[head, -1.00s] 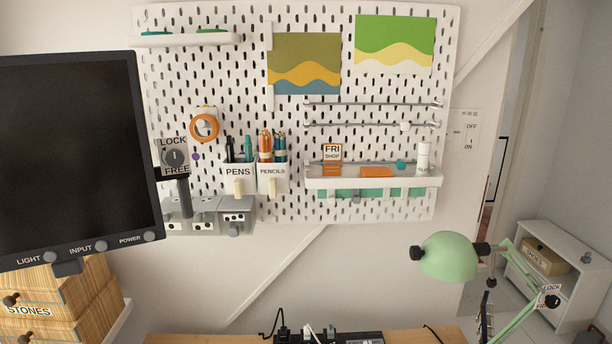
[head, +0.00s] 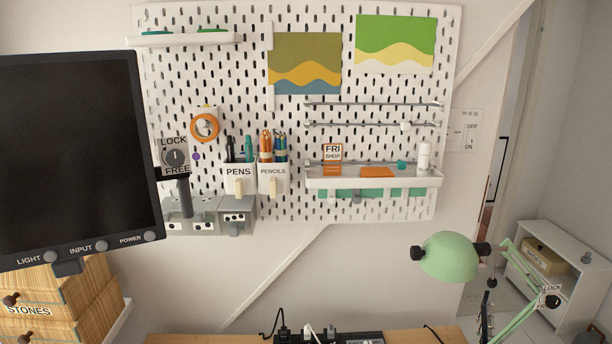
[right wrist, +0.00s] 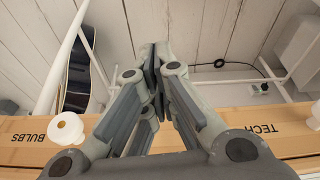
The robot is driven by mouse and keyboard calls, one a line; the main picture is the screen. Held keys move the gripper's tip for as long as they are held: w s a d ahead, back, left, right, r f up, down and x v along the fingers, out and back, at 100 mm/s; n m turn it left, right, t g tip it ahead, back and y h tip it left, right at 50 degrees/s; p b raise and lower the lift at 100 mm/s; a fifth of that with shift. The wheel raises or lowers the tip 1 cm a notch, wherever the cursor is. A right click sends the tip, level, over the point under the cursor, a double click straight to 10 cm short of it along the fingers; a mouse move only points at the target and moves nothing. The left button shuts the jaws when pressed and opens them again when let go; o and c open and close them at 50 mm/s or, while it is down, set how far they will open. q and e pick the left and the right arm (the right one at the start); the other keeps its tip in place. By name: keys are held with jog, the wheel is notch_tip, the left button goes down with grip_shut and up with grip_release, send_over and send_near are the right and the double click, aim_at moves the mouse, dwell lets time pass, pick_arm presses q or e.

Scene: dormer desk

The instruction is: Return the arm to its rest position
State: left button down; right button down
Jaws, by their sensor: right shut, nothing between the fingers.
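My right gripper (right wrist: 155,65) shows in the right wrist view. Its fingers are shut with nothing between them, and the tips point away over a pale plank floor. The gripper is in front of a wooden drawer front (right wrist: 228,122) lettered BULBS and TECH and hides its middle. I cannot tell whether it touches the wood. Neither gripper shows in the head view, and my left gripper is in no view.
White rails (right wrist: 222,76) and a dark guitar (right wrist: 77,70) lie beyond the drawer front. A white knob (right wrist: 67,128) is at its left. The head view shows a monitor (head: 75,150), a pegboard (head: 375,108), a green lamp (head: 450,257) and a desk edge (head: 200,339).

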jog(key=s+d+f+g, duration=0.1)
jog(key=s+d+f, duration=0.2)
jog(key=s+f, duration=1.6)
notch_tip(320, 180, down, 4)
jog(key=shift+d+r+g, duration=0.1)
jog(key=shift+d+g, duration=0.05)
jog(key=shift+g, duration=0.15)
